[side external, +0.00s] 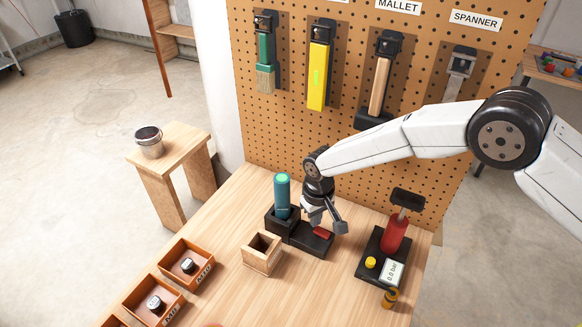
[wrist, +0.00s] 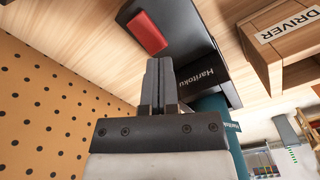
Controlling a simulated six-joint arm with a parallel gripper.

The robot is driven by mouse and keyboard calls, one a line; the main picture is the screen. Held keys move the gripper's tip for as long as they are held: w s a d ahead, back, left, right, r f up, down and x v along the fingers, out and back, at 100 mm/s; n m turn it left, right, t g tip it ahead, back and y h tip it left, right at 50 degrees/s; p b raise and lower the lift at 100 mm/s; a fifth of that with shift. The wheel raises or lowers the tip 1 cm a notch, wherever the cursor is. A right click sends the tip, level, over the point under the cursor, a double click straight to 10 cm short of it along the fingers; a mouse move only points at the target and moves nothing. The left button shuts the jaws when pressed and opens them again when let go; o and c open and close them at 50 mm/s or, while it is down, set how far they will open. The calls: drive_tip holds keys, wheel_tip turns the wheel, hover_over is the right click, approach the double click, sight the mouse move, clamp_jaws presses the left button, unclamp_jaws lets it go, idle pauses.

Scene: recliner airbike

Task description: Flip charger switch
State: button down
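The black charger (side external: 312,243) sits on the wooden bench below the pegboard, with a red rocker switch (side external: 321,233) on its top. A teal cylindrical tool (side external: 282,197) stands upright in the charger's left part. In the wrist view, the red switch (wrist: 146,33) lies just beyond my fingertips, slightly left, and the charger's side (wrist: 207,76) reads "Haritoku". My gripper (wrist: 160,62) appears shut and empty, its fingers side by side. In the side view my gripper (side external: 338,228) is low over the charger near the switch; I cannot tell whether it touches.
A wooden holder (side external: 262,254) stands left of the charger, labelled DRIVER in the wrist view (wrist: 283,28). A black stand with a red pump (side external: 395,234) is at the right. Wooden trays (side external: 187,262) lie at the front left. The pegboard (side external: 270,140) rises close behind.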

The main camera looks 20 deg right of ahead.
drive_tip(key=shift+f, duration=1.05)
idle(0.4)
drive_tip(key=shift+r, duration=3.6)
drive_tip(key=shift+s+d+r, duration=0.1)
drive_tip(key=shift+d+r, duration=0.1)
drive_tip(key=shift+r, duration=0.05)
drive_tip(key=s+d+r+m, duration=0.2)
drive_tip(key=s+d+r, duration=0.3)
drive_tip(key=s+d, duration=0.5)
drive_tip(key=s+d+r+m, duration=0.1)
drive_tip(key=s+d+r, duration=0.5)
drive_tip(key=s+d, duration=0.35)
drive_tip(key=s+d+t, duration=0.1)
drive_tip(key=d+t, duration=0.1)
drive_tip(key=d, duration=0.5)
drive_tip(key=shift+s+d+r+t, duration=0.15)
drive_tip(key=shift+s+r+t, duration=0.05)
drive_tip(key=shift+s+t, duration=0.1)
